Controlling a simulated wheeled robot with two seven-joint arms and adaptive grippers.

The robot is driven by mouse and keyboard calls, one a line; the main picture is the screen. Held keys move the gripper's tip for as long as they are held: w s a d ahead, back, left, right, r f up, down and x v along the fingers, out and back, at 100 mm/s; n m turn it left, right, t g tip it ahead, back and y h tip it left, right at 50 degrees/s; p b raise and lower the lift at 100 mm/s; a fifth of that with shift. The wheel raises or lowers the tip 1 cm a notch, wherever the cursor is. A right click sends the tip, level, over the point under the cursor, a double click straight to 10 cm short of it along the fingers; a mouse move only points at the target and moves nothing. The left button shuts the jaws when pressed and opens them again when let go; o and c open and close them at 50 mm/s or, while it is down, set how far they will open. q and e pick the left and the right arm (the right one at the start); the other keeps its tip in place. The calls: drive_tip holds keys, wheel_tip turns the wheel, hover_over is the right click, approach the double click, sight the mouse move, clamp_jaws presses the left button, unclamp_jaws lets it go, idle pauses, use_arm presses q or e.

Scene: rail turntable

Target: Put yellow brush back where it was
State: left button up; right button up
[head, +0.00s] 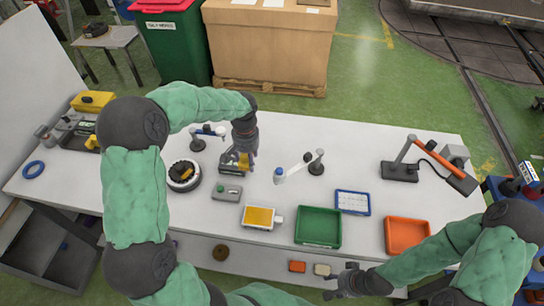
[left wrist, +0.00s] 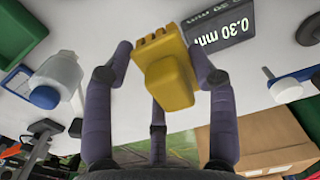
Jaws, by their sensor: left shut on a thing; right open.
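The yellow brush (left wrist: 166,75) is between the fingers of my left gripper in the left wrist view, a blocky yellow body with a toothed end. My left gripper (head: 242,158) is shut on it, low over the white table, and the fingers partly hide it in the head view. A dark block marked "0.30 mm" (left wrist: 228,28) is close beside the brush; in the head view it lies under the gripper (head: 232,170). I cannot tell whether brush and block touch. My right gripper (head: 342,279) is open and empty at the table's front edge.
A round black-and-white dish (head: 184,184) is left of the left gripper; a grey box with a green button (head: 227,193) is in front. A blue-capped bottle (head: 281,177) is to the right. Green (head: 318,245) and orange (head: 407,251) trays stand along the front.

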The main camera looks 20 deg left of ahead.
sight(271, 163)
use_arm(q)
drive_tip(key=w+d+f, duration=0.1)
drive_tip(key=w+f, duration=0.2)
drive_tip(key=w, duration=0.3)
drive_tip(key=shift+d, duration=0.4)
drive_tip(key=w+f, duration=0.2)
drive_tip(key=w+d+f+b, duration=0.1)
drive_tip(key=w+f, duration=0.1)
drive_tip(key=f, duration=0.1)
drive_tip(key=shift+w+d, duration=0.1)
drive_tip(key=shift+w, duration=0.2)
drive_tip(key=c, duration=0.4)
drive_tip(key=shift+w+d+f, duration=0.15)
drive_tip(key=shift+w+f, duration=0.25)
drive_tip(key=shift+f, duration=0.2)
wheel_tip(271, 163, down, 3)
drive_tip(key=shift+b, duration=0.35)
drive_tip(key=o, duration=1.4)
drive_tip(key=shift+r, duration=0.1)
wheel_tip(271, 163, up, 12)
drive_tip(key=shift+p, duration=0.8)
